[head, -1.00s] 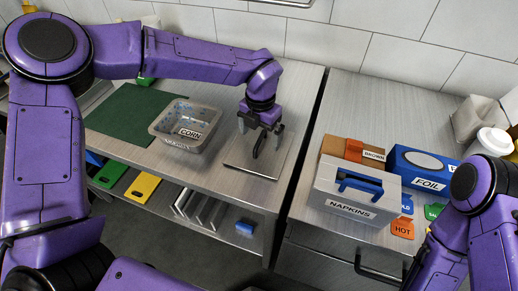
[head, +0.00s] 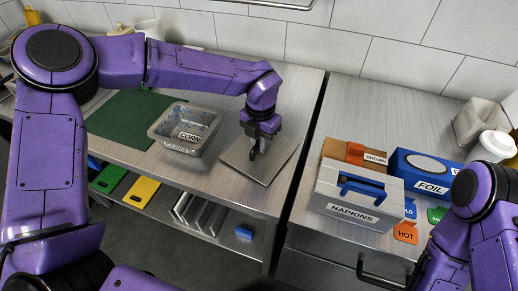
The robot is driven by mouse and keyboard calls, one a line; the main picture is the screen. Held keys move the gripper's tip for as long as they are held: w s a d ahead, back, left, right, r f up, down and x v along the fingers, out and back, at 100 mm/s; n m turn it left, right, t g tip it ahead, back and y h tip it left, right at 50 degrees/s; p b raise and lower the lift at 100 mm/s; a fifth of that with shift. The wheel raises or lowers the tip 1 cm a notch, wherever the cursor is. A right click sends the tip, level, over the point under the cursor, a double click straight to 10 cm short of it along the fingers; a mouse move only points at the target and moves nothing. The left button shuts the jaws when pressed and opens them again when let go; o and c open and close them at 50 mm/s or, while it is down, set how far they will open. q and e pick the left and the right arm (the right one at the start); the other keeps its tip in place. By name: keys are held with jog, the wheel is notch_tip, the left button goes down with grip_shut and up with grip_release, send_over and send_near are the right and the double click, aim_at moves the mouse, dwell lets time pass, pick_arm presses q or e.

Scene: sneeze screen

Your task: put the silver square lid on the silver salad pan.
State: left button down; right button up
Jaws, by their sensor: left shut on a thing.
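The silver square lid (head: 239,160) is at the right part of the left steel counter, turned askew to the counter edge. I cannot tell for sure whether it is clear of the counter. My left gripper (head: 259,150) points down at the middle of the lid and is shut on its handle, which the fingers mostly hide. A square silver-grey pan (head: 166,130) stands just left of the lid, apart from it. It bears a CORN label, and its inside shows bluish speckles. My right arm is at the right edge, with its gripper out of view.
A green mat (head: 135,117) lies left of the pan. A gap separates the left counter from the right counter (head: 370,110). On the right one stand a NAPKINS box (head: 352,200), a FOIL box (head: 420,177) and a white cup (head: 494,147). A tiled wall is behind.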

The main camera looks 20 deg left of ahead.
pick_arm(q)
jog(key=shift+r+p, duration=1.95)
jog(key=shift+r, duration=0.15)
jog(key=shift+f, duration=0.1)
